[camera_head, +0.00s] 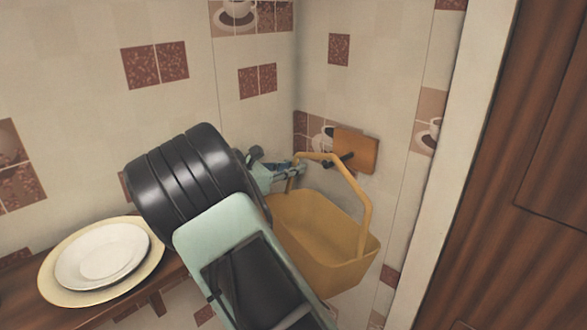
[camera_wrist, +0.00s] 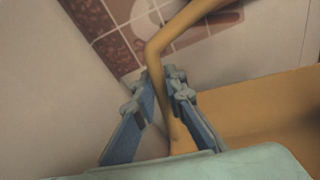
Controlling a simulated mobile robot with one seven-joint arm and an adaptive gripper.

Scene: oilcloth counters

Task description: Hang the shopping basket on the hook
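The yellow-orange shopping basket (camera_head: 318,240) is off any surface, close to the wall in the corner. Its handle (camera_head: 356,190) arches above it. The hook (camera_head: 343,158) is a dark peg on an orange wall plate (camera_head: 358,146). The top of the handle overlaps the peg in the head view; I cannot tell if it rests on it. My gripper (camera_head: 293,170) is at the left leg of the handle. In the wrist view, my gripper (camera_wrist: 160,85) has its blue fingers close on both sides of the handle (camera_wrist: 155,60). My arm hides part of the basket's left side.
A wooden shelf (camera_head: 70,312) with stacked plates (camera_head: 100,254) is at the lower left. A tiled corner wall (camera_head: 375,60) stands behind the basket. A brown wooden door or panel (camera_head: 520,180) is at the right.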

